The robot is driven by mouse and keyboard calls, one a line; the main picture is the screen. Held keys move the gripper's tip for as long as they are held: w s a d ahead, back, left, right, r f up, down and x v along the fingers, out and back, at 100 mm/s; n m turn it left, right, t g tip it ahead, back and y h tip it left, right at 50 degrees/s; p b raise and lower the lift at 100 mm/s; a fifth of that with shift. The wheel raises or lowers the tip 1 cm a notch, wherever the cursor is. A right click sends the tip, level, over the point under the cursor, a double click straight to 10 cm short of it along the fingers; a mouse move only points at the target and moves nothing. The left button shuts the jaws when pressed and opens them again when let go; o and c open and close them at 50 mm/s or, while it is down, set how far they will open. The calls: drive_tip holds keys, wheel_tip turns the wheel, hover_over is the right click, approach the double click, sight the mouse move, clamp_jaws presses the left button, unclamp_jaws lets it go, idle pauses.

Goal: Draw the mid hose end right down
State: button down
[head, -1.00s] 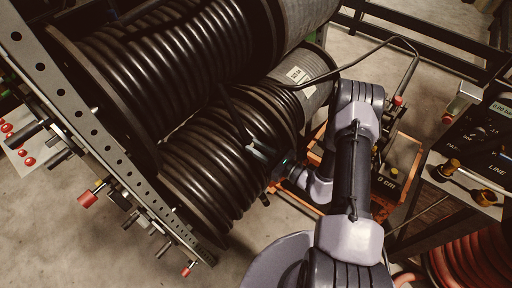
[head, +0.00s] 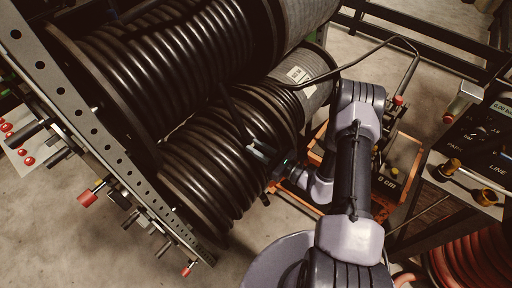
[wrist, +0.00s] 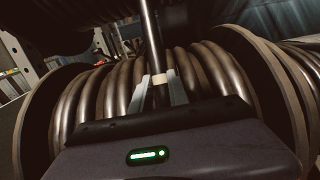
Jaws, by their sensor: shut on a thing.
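My gripper (wrist: 160,92) has its two pale fingers closed around a dark hose end (wrist: 151,38) in the wrist view. A tan band on the hose shows between the fingertips. From there the hose runs up and out of the top of the picture. In the head view my gripper (head: 262,152) is in front of the lower hose reel (head: 205,165), close to its coils. The held hose (head: 241,126) rises from the fingers toward the upper reel (head: 170,60). Its tip is hidden by the gripper.
A perforated steel rack upright (head: 85,120) with red-tipped valves stands at left. An orange frame (head: 395,170) with a "0 cm" readout lies right of my arm. A dark control panel (head: 485,140) and a coiled red hose (head: 470,262) are at far right.

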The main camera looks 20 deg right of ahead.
drive_tip(key=f, duration=0.1)
drive_tip(key=s+f+b, duration=0.1)
drive_tip(key=shift+s+d+f, duration=0.15)
drive_tip(key=shift+d+f, duration=0.2)
drive_tip(key=shift+f, duration=0.05)
drive_tip(key=c, duration=1.3)
unclamp_jaws()
drive_tip(key=shift+o, duration=0.2)
drive_tip(key=shift+r, duration=0.1)
drive_tip(key=shift+d, duration=0.1)
drive_tip(key=shift+s+d, duration=0.2)
drive_tip(key=shift+s, duration=0.05)
drive_tip(key=p+v, duration=0.3)
drive_tip(key=v, duration=1.3)
drive_tip(key=shift+s, duration=0.35)
